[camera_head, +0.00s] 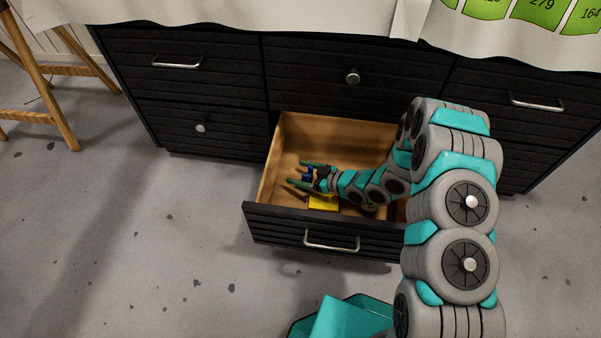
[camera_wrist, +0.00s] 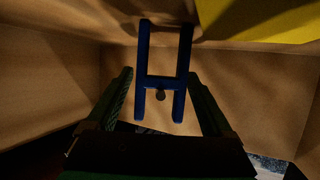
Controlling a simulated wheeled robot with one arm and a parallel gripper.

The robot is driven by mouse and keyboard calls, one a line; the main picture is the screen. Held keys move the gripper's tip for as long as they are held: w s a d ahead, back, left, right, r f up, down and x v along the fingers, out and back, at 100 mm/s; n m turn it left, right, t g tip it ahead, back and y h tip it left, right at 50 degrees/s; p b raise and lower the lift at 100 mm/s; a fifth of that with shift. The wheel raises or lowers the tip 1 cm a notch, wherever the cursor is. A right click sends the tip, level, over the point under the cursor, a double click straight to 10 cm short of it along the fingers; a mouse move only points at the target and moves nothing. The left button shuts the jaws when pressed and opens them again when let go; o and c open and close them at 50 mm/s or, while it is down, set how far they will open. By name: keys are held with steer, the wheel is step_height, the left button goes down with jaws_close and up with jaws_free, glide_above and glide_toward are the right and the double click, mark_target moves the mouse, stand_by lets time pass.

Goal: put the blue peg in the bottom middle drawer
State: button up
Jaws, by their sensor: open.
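The bottom middle drawer (camera_head: 285,220) is pulled open, with a dark front, a metal handle and a bare wood inside. My gripper (camera_head: 297,173) is inside it, toward the left, with its green fingers open. The blue peg (camera_head: 307,173) shows as a small blue patch between the fingers. In the wrist view the blue peg (camera_wrist: 164,83) is H-shaped and lies between and beyond the two spread fingers, with a gap on each side. I cannot tell whether it rests on the drawer's bottom.
A yellow thing (camera_head: 323,203) lies in the drawer near its front. It also shows at the wrist view's top right (camera_wrist: 265,18). The other drawers (camera_head: 200,128) are shut. A cloth (camera_head: 230,12) hangs over the cabinet's top. A wooden stool (camera_head: 40,80) stands at left. The floor in front is clear.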

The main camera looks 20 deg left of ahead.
steer(key=shift+p+v, duration=0.3)
steer(key=shift+v, duration=3.35)
